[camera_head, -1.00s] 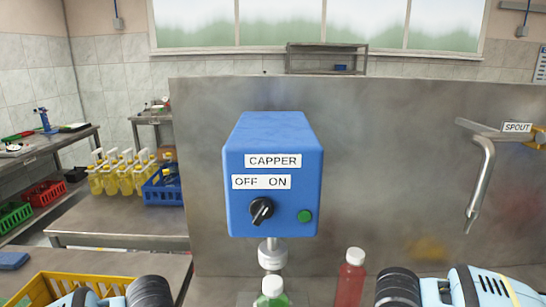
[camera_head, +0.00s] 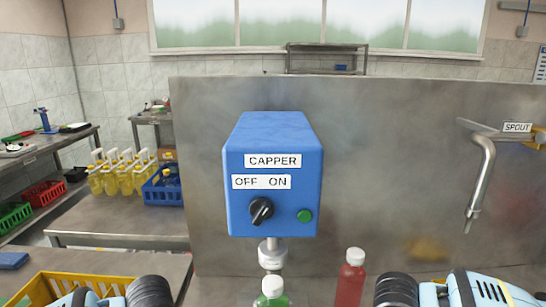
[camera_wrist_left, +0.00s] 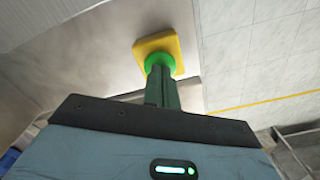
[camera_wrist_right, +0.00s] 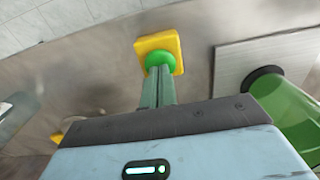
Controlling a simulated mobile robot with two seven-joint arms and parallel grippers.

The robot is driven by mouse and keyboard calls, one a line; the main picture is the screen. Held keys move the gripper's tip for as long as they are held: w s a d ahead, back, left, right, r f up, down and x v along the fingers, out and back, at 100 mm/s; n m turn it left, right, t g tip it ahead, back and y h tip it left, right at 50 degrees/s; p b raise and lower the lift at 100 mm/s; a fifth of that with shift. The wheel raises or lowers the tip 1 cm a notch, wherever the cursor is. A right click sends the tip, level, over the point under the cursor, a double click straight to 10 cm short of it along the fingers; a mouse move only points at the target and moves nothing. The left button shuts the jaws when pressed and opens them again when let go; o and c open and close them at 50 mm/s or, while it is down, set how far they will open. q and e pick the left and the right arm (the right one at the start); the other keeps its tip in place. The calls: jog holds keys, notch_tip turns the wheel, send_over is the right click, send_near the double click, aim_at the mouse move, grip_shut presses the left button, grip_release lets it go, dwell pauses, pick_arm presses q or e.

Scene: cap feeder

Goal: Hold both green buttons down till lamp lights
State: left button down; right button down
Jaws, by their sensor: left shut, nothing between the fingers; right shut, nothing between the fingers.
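In the left wrist view a green button (camera_wrist_left: 160,60) sits on a yellow box (camera_wrist_left: 155,42). My shut left gripper (camera_wrist_left: 160,70) has its tips at this button and seems to touch it. In the right wrist view a second green button (camera_wrist_right: 159,58) sits on a yellow box (camera_wrist_right: 160,40). My shut right gripper (camera_wrist_right: 158,68) has its tips at it in the same way. How far either button is pressed cannot be told. The blue capper box (camera_head: 272,180) carries a small green disc (camera_head: 305,215), possibly the lamp; it does not look clearly lit.
A black knob (camera_head: 262,210) is on the capper box. The capper head (camera_head: 270,255) hangs above a white-capped green bottle (camera_head: 271,299). A red bottle (camera_head: 350,280) stands to the right. A spout (camera_head: 482,180) and yellow crate (camera_head: 75,285) flank them.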

jog(key=shift+f, duration=0.45)
dwell(0.5)
jog(key=shift+r, duration=0.1)
dwell(0.7)
